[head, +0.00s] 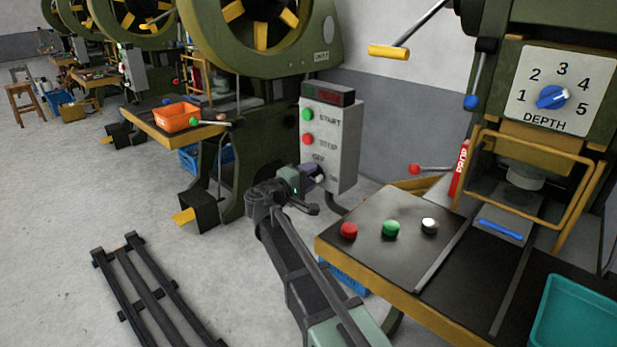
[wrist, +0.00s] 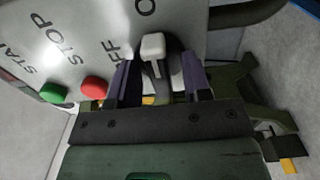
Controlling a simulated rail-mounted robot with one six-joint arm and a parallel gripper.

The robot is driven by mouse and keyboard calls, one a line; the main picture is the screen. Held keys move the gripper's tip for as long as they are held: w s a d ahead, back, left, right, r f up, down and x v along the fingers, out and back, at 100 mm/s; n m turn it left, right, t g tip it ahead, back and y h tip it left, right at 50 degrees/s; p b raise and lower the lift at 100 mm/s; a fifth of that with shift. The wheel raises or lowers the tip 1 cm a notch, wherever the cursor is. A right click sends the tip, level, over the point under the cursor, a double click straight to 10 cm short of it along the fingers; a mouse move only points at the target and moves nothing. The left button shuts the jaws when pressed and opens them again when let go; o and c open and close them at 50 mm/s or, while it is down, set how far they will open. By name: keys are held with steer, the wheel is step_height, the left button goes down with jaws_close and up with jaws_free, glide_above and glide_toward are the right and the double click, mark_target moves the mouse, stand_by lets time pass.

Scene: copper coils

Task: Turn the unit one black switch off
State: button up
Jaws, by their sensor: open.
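The wrist view shows the switch (wrist: 153,47) beside the OFF lettering, a pale-tipped lever on a dark round base. My gripper (head: 314,176) is at the lower front of the box and hides most of the switch in the head view. In the wrist view my gripper (wrist: 160,68) is open, with its purple fingers on either side of the switch. Contact cannot be told.
A work table (head: 380,235) with red, green and white buttons is at the right. A press with a blue DEPTH knob (head: 552,97) stands behind it. An orange bin (head: 177,117) sits on a farther table.

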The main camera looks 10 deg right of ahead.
jaws_close()
